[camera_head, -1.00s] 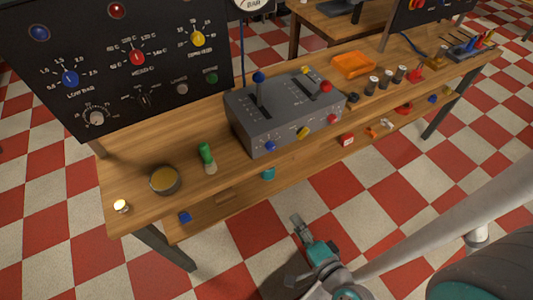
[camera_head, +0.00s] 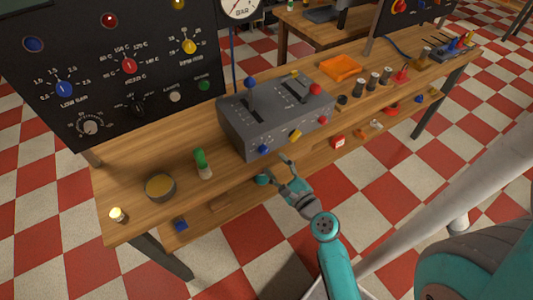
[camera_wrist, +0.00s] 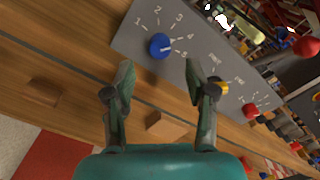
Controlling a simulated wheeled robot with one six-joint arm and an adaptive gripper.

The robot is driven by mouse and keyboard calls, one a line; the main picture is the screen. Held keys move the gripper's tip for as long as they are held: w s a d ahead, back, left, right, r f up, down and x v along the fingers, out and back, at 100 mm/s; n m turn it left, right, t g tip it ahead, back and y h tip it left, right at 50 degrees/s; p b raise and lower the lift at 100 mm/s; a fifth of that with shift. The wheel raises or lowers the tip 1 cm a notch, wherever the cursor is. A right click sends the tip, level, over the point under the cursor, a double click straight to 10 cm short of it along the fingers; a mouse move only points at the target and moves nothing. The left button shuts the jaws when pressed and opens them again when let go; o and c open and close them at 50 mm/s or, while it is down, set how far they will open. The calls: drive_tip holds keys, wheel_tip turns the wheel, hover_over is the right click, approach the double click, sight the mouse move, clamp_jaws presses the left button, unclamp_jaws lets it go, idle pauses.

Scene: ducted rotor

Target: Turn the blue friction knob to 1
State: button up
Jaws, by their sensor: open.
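The blue friction knob (camera_head: 263,149) is on the front face of the grey lever box (camera_head: 250,132). In the wrist view the blue knob (camera_wrist: 160,46) has a white mark pointing right, near the 4 and 5 side of its numbered dial; the exact reading is too small to tell. The 1 is at the dial's upper left there. My gripper (camera_head: 276,168) is open and empty in front of the box, just below the knob. In the wrist view its fingertips (camera_wrist: 160,68) are spread wide, with the knob just beyond the gap, apart from both fingers.
A yellow knob (camera_head: 295,134) and a red knob (camera_head: 325,118) share the box face; the yellow one (camera_wrist: 217,87) appears close to the right finger in the wrist view. Levers stand on top. A green-topped item (camera_head: 201,160) and a round tin (camera_head: 160,187) stand left on the bench.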

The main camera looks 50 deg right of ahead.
sight(266, 152)
drive_tip(key=shift+x, duration=2.95)
clamp_jaws()
